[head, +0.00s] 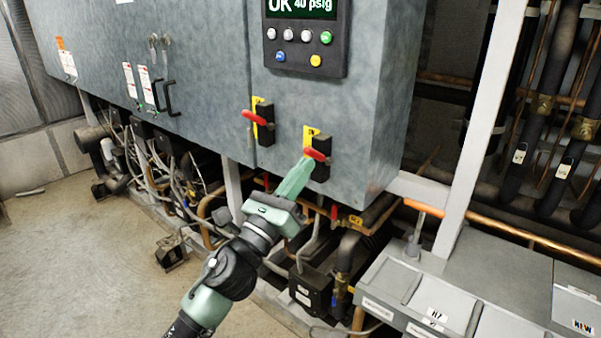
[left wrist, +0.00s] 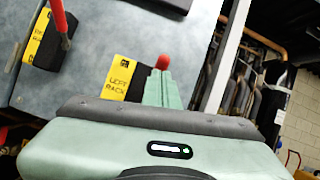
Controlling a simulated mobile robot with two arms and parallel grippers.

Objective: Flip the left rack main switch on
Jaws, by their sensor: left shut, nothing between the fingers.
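The left rack main switch has a red handle (head: 318,155) on a black box with a yellow label, low on the grey cabinet front. In the left wrist view its label (left wrist: 122,78) reads "LEFT RACK", and its red handle tip (left wrist: 162,61) shows just past my fingertips. My left gripper (head: 306,166) is shut and empty, with its green fingertips at the handle; they also show in the left wrist view (left wrist: 159,76). I cannot tell whether they touch it. The fingers hide part of the switch. My right gripper is not in view.
A second red-handled switch (head: 255,118) is up and left on the same cabinet. A display panel (head: 306,35) with buttons is above. Pipes and cables run below the cabinet. A grey bin unit (head: 455,290) stands at the lower right.

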